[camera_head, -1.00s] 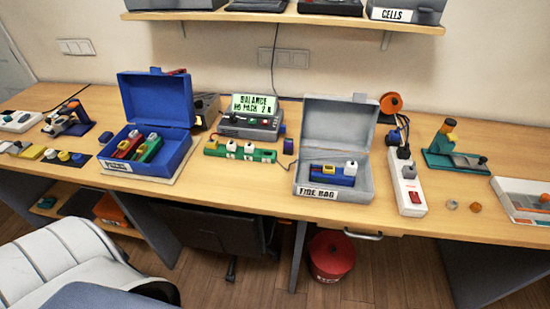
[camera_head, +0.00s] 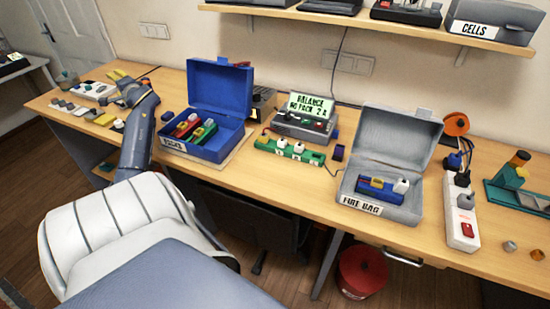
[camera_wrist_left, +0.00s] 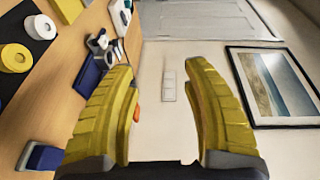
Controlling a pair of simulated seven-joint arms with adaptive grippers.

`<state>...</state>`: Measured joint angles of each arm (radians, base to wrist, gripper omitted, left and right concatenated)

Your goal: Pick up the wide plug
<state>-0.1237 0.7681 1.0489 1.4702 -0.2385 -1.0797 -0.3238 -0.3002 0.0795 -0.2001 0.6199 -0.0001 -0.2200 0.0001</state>
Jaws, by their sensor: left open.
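Several small plug-like pieces lie in a row at the left of the bench, among them a yellow piece (camera_head: 103,118) and a white one (camera_head: 118,124). I cannot tell which is the wide plug. In the left wrist view a yellow round piece (camera_wrist_left: 16,58) and a white round piece (camera_wrist_left: 40,27) sit on a dark mat at the upper left. My left gripper (camera_head: 119,75) is above the bench behind this row; its yellow fingers (camera_wrist_left: 160,70) are apart and empty in the wrist view. My right gripper is not in view.
A blue open box (camera_head: 222,97) with battery packs stands right of my left arm. Further right are a balance charger (camera_head: 303,122), a grey open box (camera_head: 398,146) and a power strip (camera_head: 461,215) with plugs. A white strip (camera_head: 94,90) lies near my left gripper.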

